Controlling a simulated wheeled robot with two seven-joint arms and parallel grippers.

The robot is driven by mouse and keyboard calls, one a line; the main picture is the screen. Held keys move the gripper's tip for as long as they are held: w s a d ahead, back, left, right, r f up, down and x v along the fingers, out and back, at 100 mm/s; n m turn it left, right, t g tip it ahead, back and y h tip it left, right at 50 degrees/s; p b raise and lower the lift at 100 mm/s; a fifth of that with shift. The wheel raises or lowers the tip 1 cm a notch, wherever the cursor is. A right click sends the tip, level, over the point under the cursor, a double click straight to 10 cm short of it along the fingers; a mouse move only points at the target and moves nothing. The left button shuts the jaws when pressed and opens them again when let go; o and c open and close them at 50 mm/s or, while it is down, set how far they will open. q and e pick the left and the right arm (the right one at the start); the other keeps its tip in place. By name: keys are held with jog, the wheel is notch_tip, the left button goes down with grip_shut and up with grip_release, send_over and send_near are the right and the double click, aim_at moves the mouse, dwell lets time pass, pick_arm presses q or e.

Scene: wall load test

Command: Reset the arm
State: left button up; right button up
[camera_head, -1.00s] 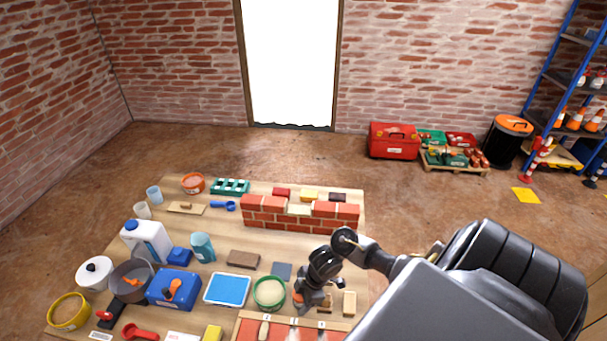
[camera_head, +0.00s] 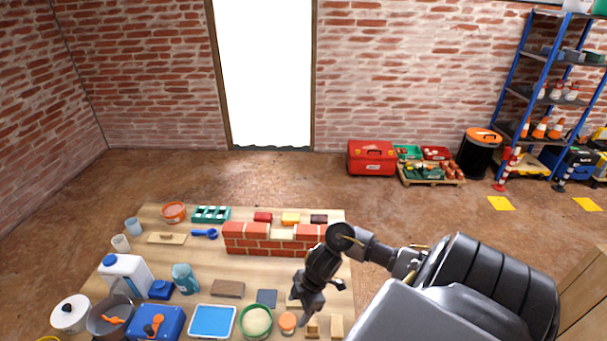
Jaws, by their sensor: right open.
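My right arm comes in from the lower right, and my right gripper (camera_head: 308,304) hangs over the right part of the wooden table (camera_head: 205,262). Its jaws point down, open, with nothing seen between them. The fingertips are near a small orange-topped item (camera_head: 288,321) and small wooden blocks (camera_head: 336,325); I cannot tell whether they touch. A small red brick wall (camera_head: 262,240) stands at the back of the table, just left of and behind the right gripper. My left gripper is not in view.
A green-rimmed bowl (camera_head: 255,320), blue tray (camera_head: 212,320) and dark grey square (camera_head: 267,298) lie left of the gripper. A white jug (camera_head: 126,275) stands farther left. Open floor lies behind the table. A red toolbox (camera_head: 372,158) and black bin (camera_head: 478,152) stand by the far wall.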

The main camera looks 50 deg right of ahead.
jog(key=shift+v, duration=1.1)
jog(key=shift+s, duration=0.1)
